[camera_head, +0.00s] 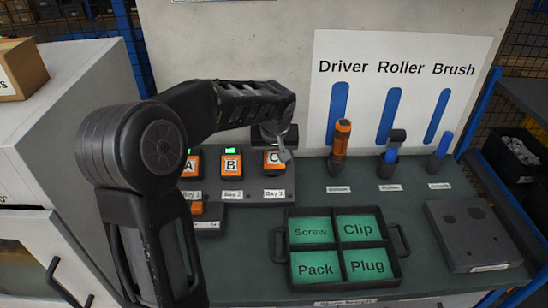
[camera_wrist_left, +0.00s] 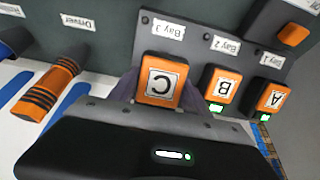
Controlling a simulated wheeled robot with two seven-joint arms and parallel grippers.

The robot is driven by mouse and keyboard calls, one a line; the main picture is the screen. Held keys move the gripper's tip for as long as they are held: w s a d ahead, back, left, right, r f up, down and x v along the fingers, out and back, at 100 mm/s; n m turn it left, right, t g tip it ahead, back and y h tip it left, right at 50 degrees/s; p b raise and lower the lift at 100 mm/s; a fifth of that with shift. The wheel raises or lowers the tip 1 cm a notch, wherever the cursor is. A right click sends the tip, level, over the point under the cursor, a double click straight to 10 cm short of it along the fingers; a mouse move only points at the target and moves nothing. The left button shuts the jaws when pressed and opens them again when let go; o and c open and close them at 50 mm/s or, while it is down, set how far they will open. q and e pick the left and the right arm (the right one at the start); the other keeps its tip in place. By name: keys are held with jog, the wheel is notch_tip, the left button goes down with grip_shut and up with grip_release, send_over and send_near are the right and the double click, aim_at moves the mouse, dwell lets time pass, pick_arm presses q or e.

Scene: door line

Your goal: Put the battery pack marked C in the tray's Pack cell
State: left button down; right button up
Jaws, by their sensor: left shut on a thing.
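The orange and black battery pack marked C (camera_head: 273,160) is at Bay 3 of the charger, at the right end of the row. My left gripper (camera_head: 284,148) is over it from behind and shut on it. In the left wrist view pack C (camera_wrist_left: 160,82) shows between my fingers, which are mostly hidden. The black tray (camera_head: 342,248) lies in front of the charger. Its green Pack cell (camera_head: 317,268) is at the front left and empty. My right gripper is not in view.
Pack A (camera_head: 190,164) and pack B (camera_head: 231,162) stand in Bays 1 and 2, each by a green light. An orange driver (camera_head: 340,138), a roller (camera_head: 393,146) and a brush (camera_head: 440,152) stand right of the charger. A grey box (camera_head: 474,235) lies right of the tray.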

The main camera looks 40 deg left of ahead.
pick_arm(q)
jog(key=shift+s+d+r, duration=0.2)
jog(key=shift+s+r, duration=0.05)
jog(key=shift+r, duration=0.3)
